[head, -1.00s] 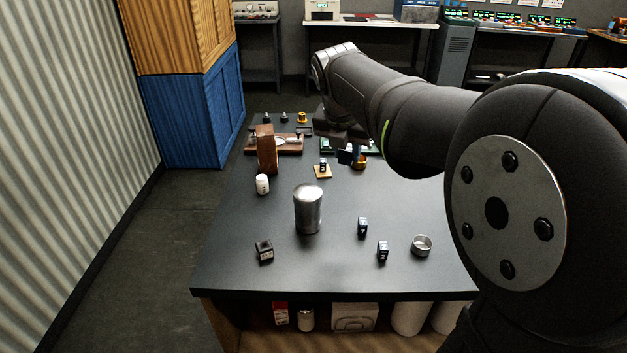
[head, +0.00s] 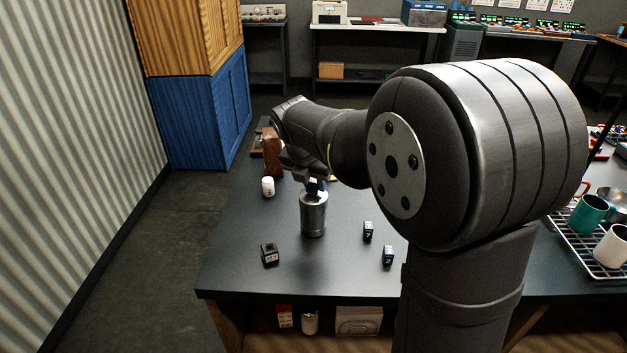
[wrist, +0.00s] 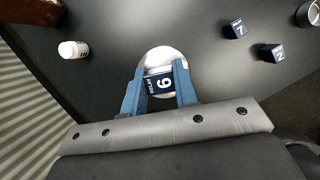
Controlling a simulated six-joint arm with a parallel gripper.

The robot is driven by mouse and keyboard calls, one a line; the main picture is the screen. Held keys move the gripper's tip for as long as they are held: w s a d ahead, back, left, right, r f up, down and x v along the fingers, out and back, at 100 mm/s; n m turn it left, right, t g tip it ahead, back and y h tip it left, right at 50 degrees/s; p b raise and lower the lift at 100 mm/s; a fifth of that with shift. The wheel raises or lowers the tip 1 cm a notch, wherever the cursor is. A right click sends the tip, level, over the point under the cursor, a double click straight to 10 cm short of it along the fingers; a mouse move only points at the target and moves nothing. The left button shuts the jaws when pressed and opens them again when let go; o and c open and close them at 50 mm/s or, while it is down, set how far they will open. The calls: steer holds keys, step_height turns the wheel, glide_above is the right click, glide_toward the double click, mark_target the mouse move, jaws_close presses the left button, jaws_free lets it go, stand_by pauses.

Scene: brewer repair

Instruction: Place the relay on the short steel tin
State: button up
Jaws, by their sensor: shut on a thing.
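My gripper (head: 314,188) is shut on a dark blue relay (wrist: 158,83) whose label reads "RELAY 6" in the wrist view. The relay is right over the top of the tall steel tin (head: 313,217); the tin's bright round top (wrist: 165,55) shows behind it in the wrist view. I cannot tell if relay and tin touch. The short steel tin (wrist: 309,14) is at the top right corner of the wrist view, partly cut off. My arm hides it in the head view.
Relays marked 7 (head: 368,230) and 2 (head: 388,255) stand right of the tall tin. A dark block (head: 270,254) is at front left. A white bottle (head: 268,187) and a wooden block (head: 272,152) stand behind. A wire rack (head: 590,262) with mugs is at right.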

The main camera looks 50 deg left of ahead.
steer(key=o, duration=0.9)
steer(key=shift+f, duration=0.15)
steer(key=shift+o, duration=0.2)
steer(key=v, duration=1.2)
steer(key=x, duration=1.2)
step_height(320, 180, up, 3)
steer(key=shift+f, duration=0.2)
steer(key=shift+r, duration=0.7)
